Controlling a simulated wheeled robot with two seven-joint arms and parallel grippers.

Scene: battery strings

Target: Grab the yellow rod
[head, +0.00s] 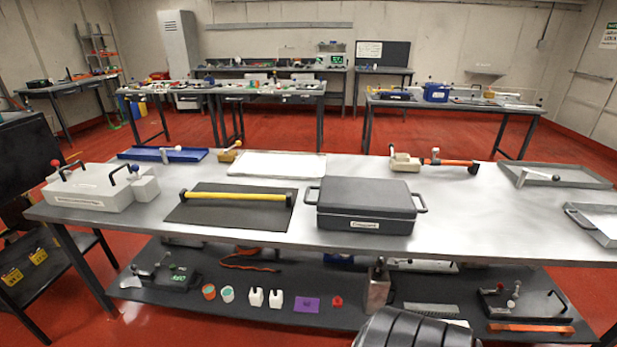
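The yellow rod (235,196) has dark ends and lies level, left to right, over the dark mat (197,215) on the near metal table. Its left end is at the mat's left part and its right end is near the grey case. I cannot tell whether it touches the mat along its length. Neither of my grippers shows in the head view. A dark ribbed part stands at the bottom edge, right of centre; no fingers show on it.
A dark grey case (366,205) with side handles stands right of the rod. A white box (95,190) stands at the left end. A white tray (277,164) and blue tray (165,154) lie behind. The bare metal table (480,215) is clear right of the case.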

